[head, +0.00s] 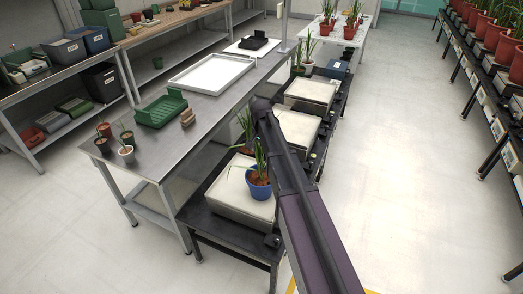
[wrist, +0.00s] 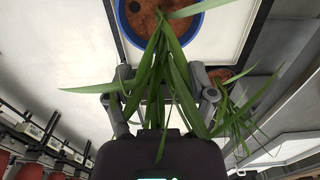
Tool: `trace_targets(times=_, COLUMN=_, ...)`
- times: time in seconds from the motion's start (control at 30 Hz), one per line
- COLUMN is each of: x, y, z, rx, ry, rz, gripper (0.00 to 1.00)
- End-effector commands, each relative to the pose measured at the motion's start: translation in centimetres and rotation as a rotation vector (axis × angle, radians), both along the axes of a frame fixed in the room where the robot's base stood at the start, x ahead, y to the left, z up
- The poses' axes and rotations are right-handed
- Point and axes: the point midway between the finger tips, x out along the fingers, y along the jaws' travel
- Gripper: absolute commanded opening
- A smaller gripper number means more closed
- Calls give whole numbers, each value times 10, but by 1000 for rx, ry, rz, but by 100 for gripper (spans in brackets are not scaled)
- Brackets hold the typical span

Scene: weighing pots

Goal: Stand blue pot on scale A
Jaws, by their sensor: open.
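The blue pot (head: 259,188) holds reddish soil and a green leafy plant. It stands upright on the white plate of the nearest scale (head: 228,190), towards the plate's right side. In the wrist view the pot's blue rim (wrist: 124,32) shows at the top, on the white plate. My gripper (wrist: 160,95) is open, its fingers apart on either side of the long leaves, clear of the rim. In the head view my arm hides the gripper. Two more scales, a middle one (head: 298,128) and a far one (head: 311,91), have bare plates. I cannot read which is A.
A terracotta pot with a plant (wrist: 220,74) stands close beside the nearest scale. The steel bench (head: 160,165) on the left carries small pots, a green rack (head: 160,110) and a white tray (head: 212,73). The aisle floor (head: 400,150) on the right is clear.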

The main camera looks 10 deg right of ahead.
Motion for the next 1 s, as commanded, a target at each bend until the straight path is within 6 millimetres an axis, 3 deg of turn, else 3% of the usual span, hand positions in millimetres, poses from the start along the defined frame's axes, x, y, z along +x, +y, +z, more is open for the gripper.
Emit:
trace_targets(times=0.5, x=0, y=0, z=0, rx=0, ry=0, rz=0, gripper=72)
trace_targets(times=0.67, x=-11, y=0, z=0, rx=0, ry=0, rz=20, gripper=72)
trace_targets(times=0.87, x=-60, y=1, z=0, rx=0, ry=0, rz=122, gripper=72)
trace_targets(times=1.0, x=-114, y=2, z=0, rx=-1, ry=1, rz=246, gripper=72)
